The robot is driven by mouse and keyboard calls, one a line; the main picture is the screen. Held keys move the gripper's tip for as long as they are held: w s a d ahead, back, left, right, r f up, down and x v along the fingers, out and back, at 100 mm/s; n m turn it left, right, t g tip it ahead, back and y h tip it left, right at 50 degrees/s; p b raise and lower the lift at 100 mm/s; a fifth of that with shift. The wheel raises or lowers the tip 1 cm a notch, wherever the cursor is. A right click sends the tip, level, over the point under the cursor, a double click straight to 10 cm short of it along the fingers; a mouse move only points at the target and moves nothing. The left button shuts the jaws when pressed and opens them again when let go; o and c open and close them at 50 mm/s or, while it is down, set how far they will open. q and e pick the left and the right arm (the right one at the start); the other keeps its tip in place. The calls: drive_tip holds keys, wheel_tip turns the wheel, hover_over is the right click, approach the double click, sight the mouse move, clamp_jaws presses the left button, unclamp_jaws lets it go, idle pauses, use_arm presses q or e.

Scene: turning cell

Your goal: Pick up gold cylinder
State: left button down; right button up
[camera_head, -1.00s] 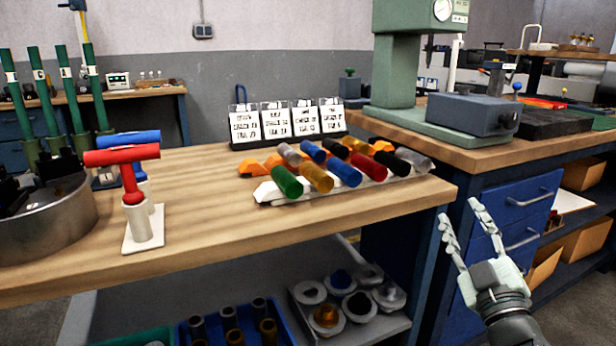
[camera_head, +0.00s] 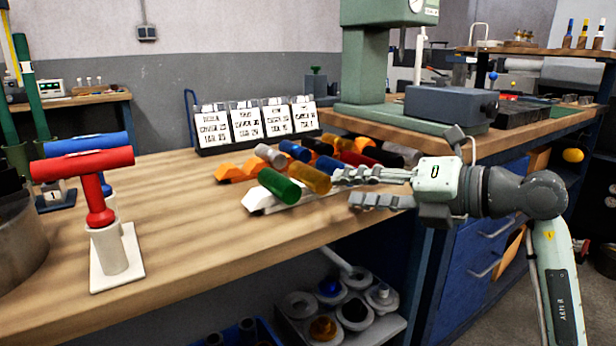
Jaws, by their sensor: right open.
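The gold cylinder (camera_head: 309,178) lies in the front row of a white rack (camera_head: 261,202) on the wooden bench, just right of a green cylinder (camera_head: 279,186). My right gripper (camera_head: 344,188) reaches in from the right with its fingers pointing left. It is open and empty. Its upper fingertip is close to the right side of the gold cylinder; I cannot tell whether they touch. Its lower finger is in front of the bench edge. The gripper hides cylinders to the right of the gold one. My left gripper is not in view.
Several other cylinders lie behind, including a grey one (camera_head: 270,155) and a blue one (camera_head: 294,150). Label cards (camera_head: 246,122) stand at the back. A red T-shaped tool (camera_head: 97,190) stands on a white stand at left. The bench between is clear.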

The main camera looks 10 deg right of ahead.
sight(326, 184)
drive_tip(key=x, duration=0.4)
drive_tip(key=shift+w+r, duration=0.15)
drive_tip(key=shift+w, duration=0.3)
drive_tip(key=shift+c, duration=0.2)
clamp_jaws()
